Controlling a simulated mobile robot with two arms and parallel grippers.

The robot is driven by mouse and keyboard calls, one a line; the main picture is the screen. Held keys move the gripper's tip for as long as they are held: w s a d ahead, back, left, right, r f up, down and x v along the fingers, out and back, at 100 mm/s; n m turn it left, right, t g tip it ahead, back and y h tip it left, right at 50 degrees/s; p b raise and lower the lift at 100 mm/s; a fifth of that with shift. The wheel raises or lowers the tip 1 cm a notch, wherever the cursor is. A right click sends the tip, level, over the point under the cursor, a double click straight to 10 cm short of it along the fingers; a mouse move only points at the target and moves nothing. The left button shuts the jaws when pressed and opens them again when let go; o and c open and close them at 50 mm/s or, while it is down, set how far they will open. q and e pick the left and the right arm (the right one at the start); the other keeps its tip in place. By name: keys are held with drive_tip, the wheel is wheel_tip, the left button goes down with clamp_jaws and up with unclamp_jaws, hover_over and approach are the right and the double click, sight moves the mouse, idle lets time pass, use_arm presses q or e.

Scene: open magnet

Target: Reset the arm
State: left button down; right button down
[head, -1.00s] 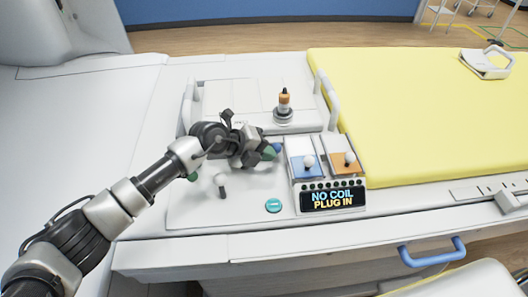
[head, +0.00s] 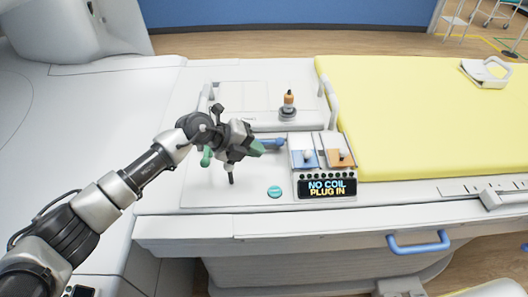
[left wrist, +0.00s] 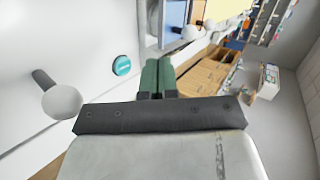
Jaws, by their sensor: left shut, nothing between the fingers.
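My left gripper (head: 258,149) is over the white control panel (head: 200,190) of the machine, its green-tipped fingers together and empty. In the left wrist view its green fingertips (left wrist: 157,75) are closed against each other with nothing between them. A blue-handled lever (head: 272,143) shows just beyond the fingertips in the head view; I cannot tell whether they touch. A white ball-topped knob on a dark stem (left wrist: 62,102) stands left of the fingers in the left wrist view. A round teal button (head: 274,191) is on the panel. My right gripper is not in view.
A display reading "NO COIL PLUG IN" (head: 327,187) sits below blue and orange slots with white knobs. An orange-capped post (head: 289,105) stands behind. A yellow bed pad (head: 420,115) lies to the right. A blue handle (head: 418,242) is on the front.

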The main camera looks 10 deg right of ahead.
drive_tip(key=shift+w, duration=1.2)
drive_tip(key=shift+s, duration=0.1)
